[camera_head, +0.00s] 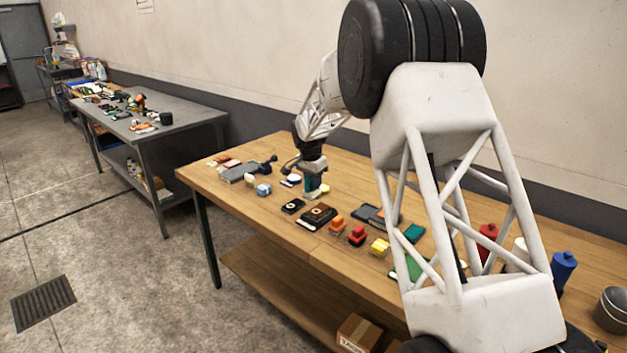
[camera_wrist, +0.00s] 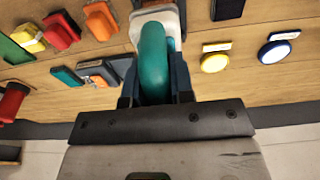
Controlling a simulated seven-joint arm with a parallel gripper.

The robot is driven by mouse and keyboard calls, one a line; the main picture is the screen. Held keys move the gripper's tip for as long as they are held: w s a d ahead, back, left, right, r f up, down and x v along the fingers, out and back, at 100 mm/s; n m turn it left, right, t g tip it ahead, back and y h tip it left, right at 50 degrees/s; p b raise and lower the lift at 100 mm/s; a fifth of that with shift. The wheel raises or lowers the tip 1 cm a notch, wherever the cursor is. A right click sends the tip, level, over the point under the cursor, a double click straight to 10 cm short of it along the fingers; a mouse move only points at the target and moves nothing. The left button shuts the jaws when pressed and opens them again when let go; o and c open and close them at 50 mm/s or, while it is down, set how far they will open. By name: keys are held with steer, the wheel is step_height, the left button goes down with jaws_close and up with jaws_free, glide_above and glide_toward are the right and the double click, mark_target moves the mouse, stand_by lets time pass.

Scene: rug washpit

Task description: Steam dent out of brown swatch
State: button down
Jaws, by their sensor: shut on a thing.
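My gripper (camera_head: 312,172) is shut on a teal-handled tool (camera_head: 312,186), which looks like the steamer. In the wrist view the teal handle (camera_wrist: 153,62) is between the fingers, with a pale part at its far end. The brown swatch (camera_head: 319,211) lies on a dark base on the wooden table, in front of and slightly right of the gripper in the head view. The tool appears apart from it. A dent cannot be made out, and I cannot identify the swatch in the wrist view.
A small black block (camera_head: 293,205) lies left of the swatch. Orange (camera_head: 337,224), red (camera_head: 357,236) and yellow (camera_head: 379,247) blocks stand to its right. Behind them is a dark tray (camera_head: 366,214). Round yellow (camera_wrist: 214,62) and blue (camera_wrist: 273,52) discs lie near the gripper.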

mark_target(315, 197)
steer(key=shift+f, duration=3.5)
steer(key=shift+w+d, duration=0.3)
steer(key=shift+w+d+f, duration=0.25)
steer(key=shift+w+d, duration=0.85)
steer(key=shift+r, duration=0.1)
steer(key=shift+s+a, duration=1.3)
steer(key=shift+s+a+r, duration=0.1)
steer(key=shift+r, duration=3.9)
steer(key=shift+f, duration=0.2)
